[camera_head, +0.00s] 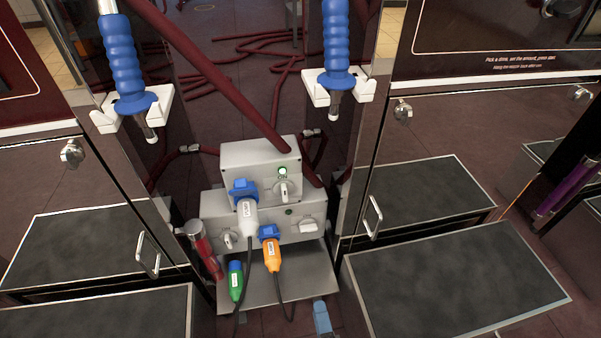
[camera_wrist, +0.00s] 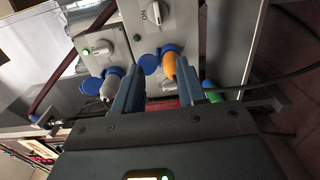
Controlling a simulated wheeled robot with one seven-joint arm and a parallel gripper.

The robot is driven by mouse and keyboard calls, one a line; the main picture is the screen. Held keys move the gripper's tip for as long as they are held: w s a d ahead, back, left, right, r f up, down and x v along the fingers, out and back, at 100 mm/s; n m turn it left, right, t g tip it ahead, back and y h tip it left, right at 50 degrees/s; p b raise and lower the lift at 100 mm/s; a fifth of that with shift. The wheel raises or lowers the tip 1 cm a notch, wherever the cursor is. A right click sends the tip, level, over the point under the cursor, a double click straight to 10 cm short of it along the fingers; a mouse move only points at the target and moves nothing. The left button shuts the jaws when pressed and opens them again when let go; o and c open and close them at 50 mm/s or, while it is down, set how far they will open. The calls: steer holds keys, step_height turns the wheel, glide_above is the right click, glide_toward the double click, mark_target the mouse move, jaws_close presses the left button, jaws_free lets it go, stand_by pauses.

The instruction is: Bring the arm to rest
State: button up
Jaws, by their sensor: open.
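My gripper (camera_wrist: 160,68) is open in the wrist view, its two blue-grey fingers pointing toward the grey socket box. One blue fingertip (camera_head: 322,315) shows at the bottom of the head view, right of the shelf and apart from the plugs. The orange plug (camera_head: 272,254) is in a blue socket; in the wrist view the orange plug (camera_wrist: 169,68) appears between the fingers, beyond them. The white plug (camera_head: 247,215) sits in the upper blue socket. The green plug (camera_head: 235,282) rests at the shelf's left. Nothing is visibly held.
The grey socket box (camera_head: 260,157) has rotary switches and a green lamp. Two blue-handled nozzles (camera_head: 122,60) (camera_head: 336,40) hang in white holders. Black cables hang down in front.

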steer(key=s+d+r+m+g+h, duration=0.1)
steer(key=s+d+r+m, duration=0.25)
steer(key=s, duration=0.35)
steer(key=s+d+r+m, duration=0.3)
steer(key=s+d+m, duration=0.2)
steer(key=s, duration=0.2)
steer(key=s+d+r+m+h, duration=0.1)
steer(key=s+d+r+m, duration=0.2)
steer(key=s+r, duration=0.3)
steer(key=s+d+r+m, duration=0.3)
steer(key=s+r+m, duration=0.1)
steer(key=r, duration=0.4)
steer(key=s+d+r+m+g+h+p, duration=0.1)
steer(key=s+r+m+p, duration=0.1)
steer(key=r+p, duration=1)
steer(key=s+d+r+m+p, duration=0.1)
steer(key=r+p, duration=1.1)
steer(key=r, duration=1.3)
steer(key=shift+s+d+r+m+g+h, duration=0.15)
steer(key=shift+s+r+m+g+h, duration=0.25)
steer(key=shift+m, duration=0.55)
